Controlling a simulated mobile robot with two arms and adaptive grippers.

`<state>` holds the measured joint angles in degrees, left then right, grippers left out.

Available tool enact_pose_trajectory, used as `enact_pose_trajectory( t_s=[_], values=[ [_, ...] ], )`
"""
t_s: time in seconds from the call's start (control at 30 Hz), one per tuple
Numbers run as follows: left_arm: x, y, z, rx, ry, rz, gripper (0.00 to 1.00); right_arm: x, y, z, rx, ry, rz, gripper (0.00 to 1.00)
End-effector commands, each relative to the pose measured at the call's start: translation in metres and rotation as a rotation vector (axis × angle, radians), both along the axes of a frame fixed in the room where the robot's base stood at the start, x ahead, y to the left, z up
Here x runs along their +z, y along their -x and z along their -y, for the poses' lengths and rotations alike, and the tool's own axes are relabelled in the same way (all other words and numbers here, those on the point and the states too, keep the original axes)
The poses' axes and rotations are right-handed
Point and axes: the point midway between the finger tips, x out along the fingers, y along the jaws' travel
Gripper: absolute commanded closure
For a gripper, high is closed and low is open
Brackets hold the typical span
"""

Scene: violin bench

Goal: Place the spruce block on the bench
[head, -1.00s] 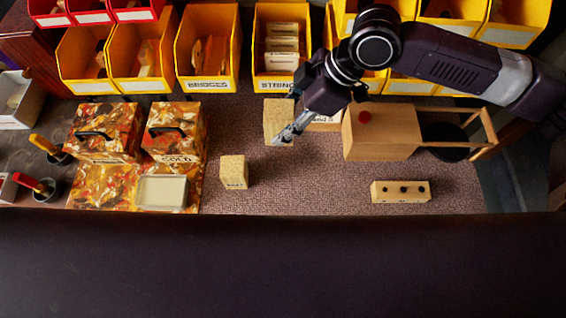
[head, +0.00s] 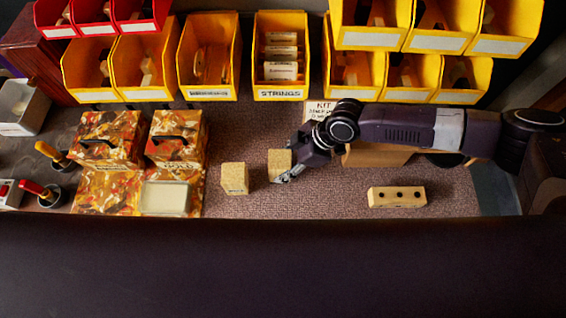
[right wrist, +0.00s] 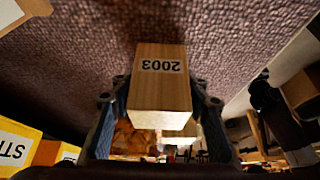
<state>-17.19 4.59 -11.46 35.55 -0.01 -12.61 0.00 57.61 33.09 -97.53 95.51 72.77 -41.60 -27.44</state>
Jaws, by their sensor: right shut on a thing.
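A pale wooden block, which I take as the spruce block (head: 280,161), is between the fingers of my right gripper (head: 289,174). In the right wrist view the block (right wrist: 163,85) carries the upside-down number 2003, and the right gripper (right wrist: 160,112) has a finger on each side of it, shut on it. The block is low over the brown textured bench mat (head: 310,203); I cannot tell whether it touches. A similar wooden block (head: 234,178) stands on the mat just to the left, apart from it. My left gripper is not in view.
A drilled wooden block (head: 397,197) lies at the right. Two marbled boxes (head: 177,139) and a pale tray (head: 165,196) stand at the left. Yellow bins (head: 280,94) line the back. The mat in front of the held block is clear.

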Motion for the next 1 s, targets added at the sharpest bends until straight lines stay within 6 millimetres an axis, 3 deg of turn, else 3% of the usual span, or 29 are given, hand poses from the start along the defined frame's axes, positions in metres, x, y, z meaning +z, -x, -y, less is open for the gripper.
enact_pose_trajectory(
  t_s=[0.37, 0.4, 0.53, 0.8, 1.0],
  values=[
    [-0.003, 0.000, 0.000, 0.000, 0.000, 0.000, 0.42, -0.005, 0.000, 0.000, -0.001, -0.001, 0.000, 0.99],
    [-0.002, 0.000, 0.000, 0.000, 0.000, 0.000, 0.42, -0.004, 0.000, 0.000, 0.000, 0.000, 0.000, 0.54],
    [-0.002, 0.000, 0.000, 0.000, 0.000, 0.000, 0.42, -0.004, 0.000, 0.000, 0.000, 0.000, 0.000, 0.40],
    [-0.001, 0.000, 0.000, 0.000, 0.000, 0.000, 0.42, -0.003, 0.000, 0.000, 0.000, 0.000, 0.000, 0.40],
    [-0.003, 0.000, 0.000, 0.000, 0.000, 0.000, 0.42, 0.011, -0.001, 0.008, -0.003, -0.001, 0.002, 0.40]
  ],
)
